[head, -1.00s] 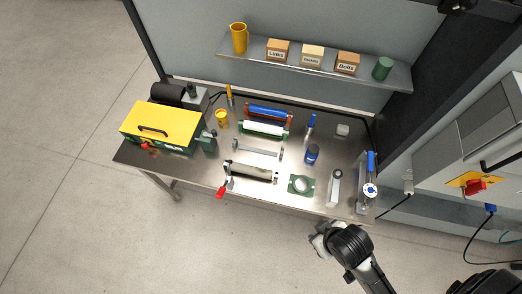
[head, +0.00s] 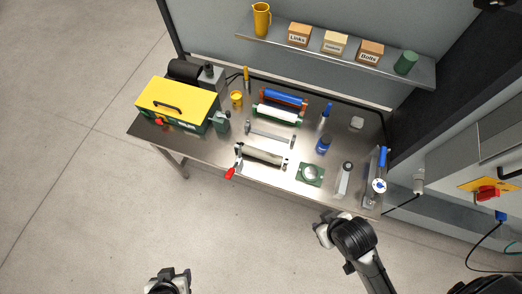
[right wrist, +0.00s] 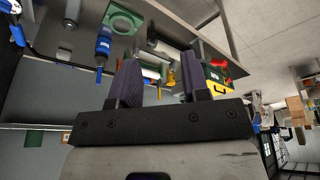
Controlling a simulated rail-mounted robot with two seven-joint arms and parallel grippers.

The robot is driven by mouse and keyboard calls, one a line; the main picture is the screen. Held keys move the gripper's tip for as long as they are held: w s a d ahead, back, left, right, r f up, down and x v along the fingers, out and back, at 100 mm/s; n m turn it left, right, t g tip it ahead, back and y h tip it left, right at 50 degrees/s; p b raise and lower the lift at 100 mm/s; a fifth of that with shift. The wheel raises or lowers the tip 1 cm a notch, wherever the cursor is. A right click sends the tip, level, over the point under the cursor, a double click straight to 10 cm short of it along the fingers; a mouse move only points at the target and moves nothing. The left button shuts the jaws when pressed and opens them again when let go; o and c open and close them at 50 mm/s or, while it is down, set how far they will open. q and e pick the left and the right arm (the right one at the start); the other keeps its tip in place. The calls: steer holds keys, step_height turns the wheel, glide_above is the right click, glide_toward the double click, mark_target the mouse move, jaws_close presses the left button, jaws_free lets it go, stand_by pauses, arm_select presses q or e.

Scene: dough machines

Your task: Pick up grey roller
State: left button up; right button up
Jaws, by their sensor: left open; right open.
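A grey metallic roller (head: 262,156) lies near the table's front edge, in a pale bracket with a red-handled crank (head: 230,173) at its left end. A slim grey bar-like stand (head: 270,134) is behind it. My left gripper (head: 170,276) is open at the bottom edge of the head view, off the table and well in front of the roller. My right gripper (head: 322,232) is in front of the table, to the right of the roller; its fingertips are hard to make out there. In the right wrist view its two fingers (right wrist: 158,76) are apart with nothing gripped.
Behind the grey roller are a white-and-green roller (head: 277,115) and a blue roller (head: 283,97). A yellow-topped machine (head: 180,103) fills the left end. To the right are a green-based round part (head: 311,173) and a blue bottle (head: 323,145). A shelf (head: 340,57) hangs behind.

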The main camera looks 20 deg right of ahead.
steer(key=o, duration=0.6)
steer(key=shift+d, duration=0.1)
steer(key=shift+o, duration=0.2)
